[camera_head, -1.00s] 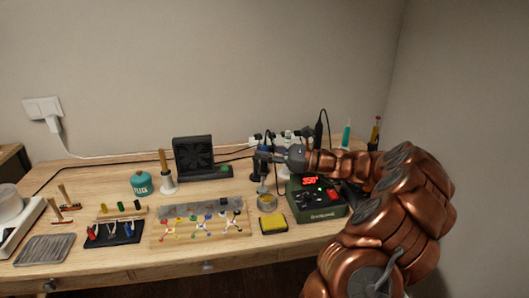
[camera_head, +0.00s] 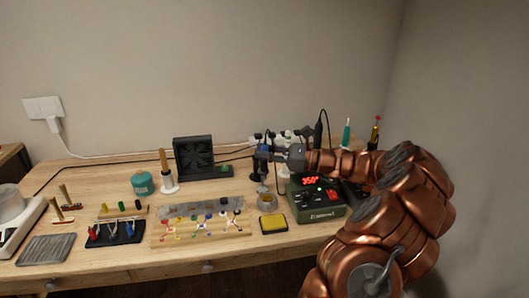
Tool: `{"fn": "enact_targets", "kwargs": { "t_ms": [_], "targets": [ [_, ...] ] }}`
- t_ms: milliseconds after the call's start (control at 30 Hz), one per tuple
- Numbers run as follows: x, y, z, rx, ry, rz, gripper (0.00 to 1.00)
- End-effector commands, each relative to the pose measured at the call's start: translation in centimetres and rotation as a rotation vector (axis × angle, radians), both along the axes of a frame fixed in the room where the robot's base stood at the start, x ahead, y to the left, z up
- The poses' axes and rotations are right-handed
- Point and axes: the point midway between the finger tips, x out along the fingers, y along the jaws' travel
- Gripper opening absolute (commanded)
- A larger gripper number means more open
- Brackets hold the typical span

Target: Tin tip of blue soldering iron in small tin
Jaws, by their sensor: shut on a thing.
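My copper-coloured arm reaches in from the right. My gripper (camera_head: 272,154) is shut on the blue soldering iron (camera_head: 264,149), which shows as a small blue and dark shape at the jaws. The iron appears to point down, over the area behind a small round tin (camera_head: 267,203) with a pale rim. The tin stands left of the green soldering station (camera_head: 318,212). The iron's tip is too small to make out, and I cannot tell whether it touches the tin or its contents.
The station has a lit red display. A yellow sponge (camera_head: 273,224) lies in front of the tin. A wooden rack of coloured clips (camera_head: 202,232) is to the left, with a black fan (camera_head: 194,157) behind. Bottles and a stand crowd behind my gripper.

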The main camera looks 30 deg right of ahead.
Motion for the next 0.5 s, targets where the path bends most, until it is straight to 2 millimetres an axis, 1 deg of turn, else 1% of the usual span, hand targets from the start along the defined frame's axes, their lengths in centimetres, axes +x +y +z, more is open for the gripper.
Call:
{"fn": "enact_targets", "kwargs": {
  "t_ms": [33, 500],
  "targets": [
    [0.0, 0.0, 0.5, -0.001, -0.001, 0.0, 0.0],
    [0.0, 0.0, 3.6, 0.001, -0.001, -0.001, 0.0]
  ]
}}
